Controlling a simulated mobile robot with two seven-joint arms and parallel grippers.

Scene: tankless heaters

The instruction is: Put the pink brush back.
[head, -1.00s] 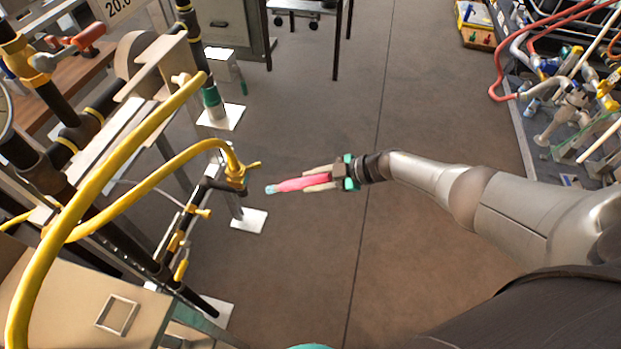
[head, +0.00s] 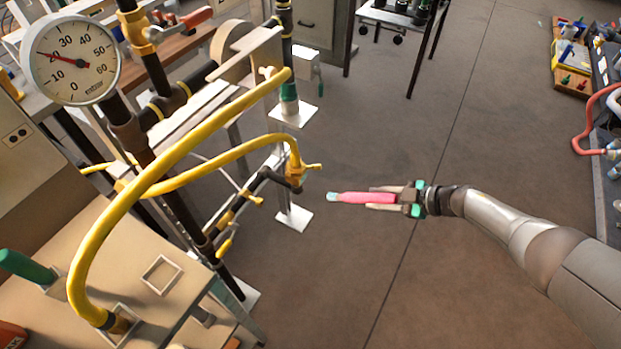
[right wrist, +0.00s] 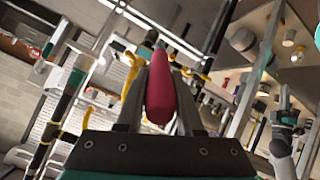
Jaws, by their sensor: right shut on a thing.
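The pink brush (head: 362,197) has a pale blue tip and lies roughly level in the air in the head view, tip pointing left. My right gripper (head: 385,199) is shut on its right end and holds it above the floor. In the right wrist view the brush (right wrist: 160,88) shows dark pink between the two fingers of the right gripper (right wrist: 160,100). My left gripper is not in view.
A pipe stand with yellow hoses (head: 180,170) and a pressure gauge (head: 72,58) stands on the left, close to the brush tip. A beige bench (head: 130,262) is at lower left. A cart with red hoses (head: 610,125) is at far right. The middle floor (head: 440,120) is clear.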

